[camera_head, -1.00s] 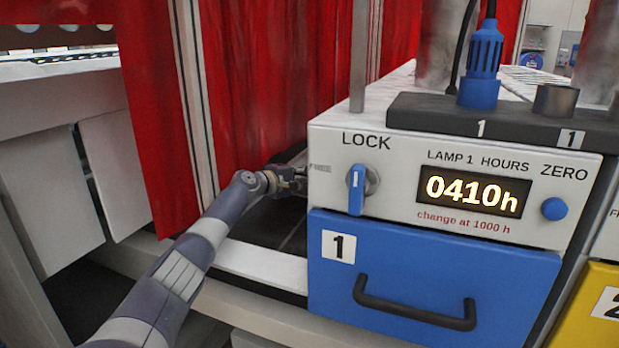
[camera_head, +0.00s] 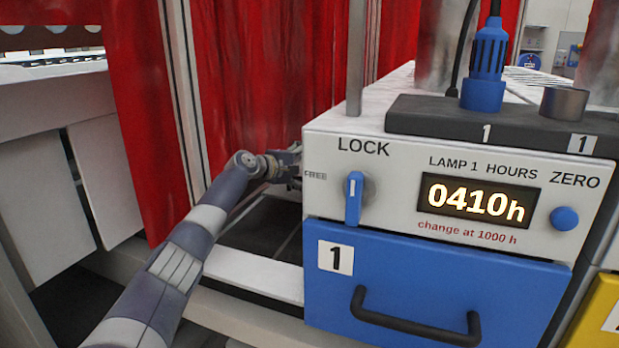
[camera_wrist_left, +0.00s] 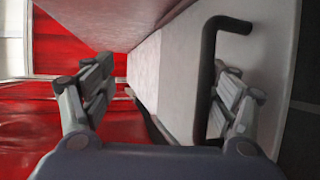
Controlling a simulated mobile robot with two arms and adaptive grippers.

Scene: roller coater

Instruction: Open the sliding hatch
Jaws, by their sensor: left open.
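In the left wrist view, a pale flat panel (camera_wrist_left: 173,75) carries a black bar handle (camera_wrist_left: 205,75); I take this panel to be the sliding hatch, though I cannot be sure. My left gripper (camera_wrist_left: 163,95) is open, with one finger on each side of the handle bar. The bar is much closer to the right finger; I cannot tell whether they touch. The handle's lower end is hidden behind my gripper. In the head view, my left gripper (camera_head: 288,165) is at the left side of the lamp unit, partly hidden by it. The panel is not visible there. My right gripper is not in view.
The lamp unit (camera_head: 400,150) has a blue lock knob (camera_head: 354,197), an hours display (camera_head: 474,202) and a blue drawer (camera_head: 430,270) with a black handle. Red curtains (camera_head: 265,80) hang behind my left arm. A yellow drawer (camera_head: 597,320) is at the right edge.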

